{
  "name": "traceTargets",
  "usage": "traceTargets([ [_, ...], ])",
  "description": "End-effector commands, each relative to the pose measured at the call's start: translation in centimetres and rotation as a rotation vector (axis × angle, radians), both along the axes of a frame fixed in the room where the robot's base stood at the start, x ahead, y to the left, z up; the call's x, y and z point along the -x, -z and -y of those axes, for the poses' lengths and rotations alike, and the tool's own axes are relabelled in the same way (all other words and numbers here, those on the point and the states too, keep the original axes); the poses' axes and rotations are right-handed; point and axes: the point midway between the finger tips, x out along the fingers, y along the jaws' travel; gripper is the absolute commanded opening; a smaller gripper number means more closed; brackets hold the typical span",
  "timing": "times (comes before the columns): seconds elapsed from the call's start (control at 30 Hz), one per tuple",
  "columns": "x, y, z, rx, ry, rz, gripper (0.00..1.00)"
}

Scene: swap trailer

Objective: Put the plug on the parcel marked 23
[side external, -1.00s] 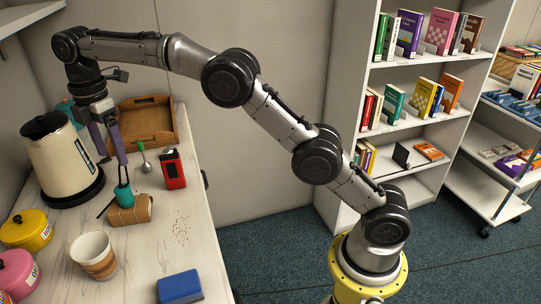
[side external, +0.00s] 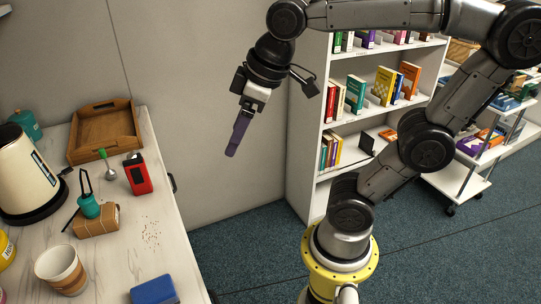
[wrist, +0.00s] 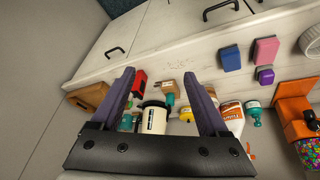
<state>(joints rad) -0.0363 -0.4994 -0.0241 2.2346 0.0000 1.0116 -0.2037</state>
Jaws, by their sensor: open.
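The plug (side external: 88,206), a teal body with a black forked top, sits upright on a small brown parcel (side external: 103,225) on the worktop in the side external view. No number is legible on the parcel. Teal plug (wrist: 169,99) and brown parcel (wrist: 168,86) also show small between the fingers in the wrist view. My gripper (side external: 231,155) is empty, in the air to the right of the worktop, well apart from the plug. One finger hides the other there; the wrist view shows the two fingers of my gripper (wrist: 159,72) spread apart.
Around the parcel stand a kettle (side external: 25,180), a red box (side external: 138,174), a green-headed tool (side external: 108,168), a paper cup (side external: 62,268) and a blue block (side external: 154,291). A wooden tray (side external: 104,132) lies behind. A bookshelf (side external: 322,160) stands at the right.

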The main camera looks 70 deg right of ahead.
Motion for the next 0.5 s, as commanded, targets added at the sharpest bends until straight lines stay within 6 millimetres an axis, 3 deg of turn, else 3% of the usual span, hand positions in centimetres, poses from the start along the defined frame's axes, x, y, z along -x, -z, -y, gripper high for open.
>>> traceTargets([
  [0.1,3.4,2.5,0.5,-0.044,0.113,0.039,0.78],
  [0.2,5.1,4.0,0.7,-0.072,0.176,0.058,0.78],
  [0.5,6.1,5.2,0.8,-0.092,0.223,0.071,0.78],
])
